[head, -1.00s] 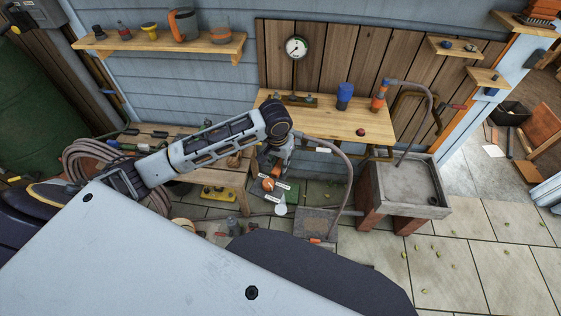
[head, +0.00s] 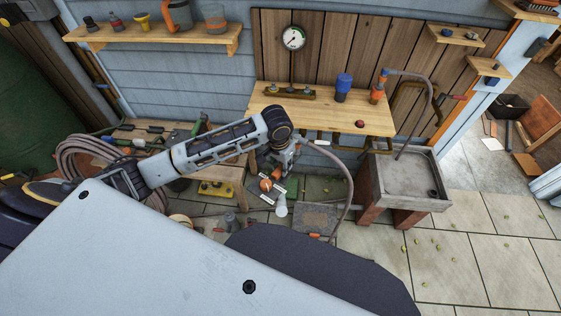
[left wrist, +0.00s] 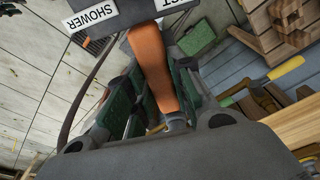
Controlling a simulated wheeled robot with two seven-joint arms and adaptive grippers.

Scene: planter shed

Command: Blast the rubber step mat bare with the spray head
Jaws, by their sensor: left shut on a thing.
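My left gripper (head: 281,163) hangs at the end of the left arm in front of the workbench, shut on the spray head (head: 265,185). In the left wrist view the spray head's orange handle (left wrist: 152,62) lies between the dark green finger pads. White labels there read "SHOWER" and, partly cut off, "...ST" or similar. A grey-brown square (head: 315,218), apparently the rubber step mat, lies on the paving to the right of and below the spray head. Its surface detail is too small to judge. A pale rounded shape (head: 281,208) shows below the spray head; I cannot tell whether it is water. My right gripper is out of view.
A hose (head: 347,190) curves down right of the gripper beside the mat. The wooden workbench (head: 340,121) stands behind, with a stone sink (head: 402,178) to its right. A low bench (head: 215,172) with tools is at left. Paving at right is open, with scattered green bits.

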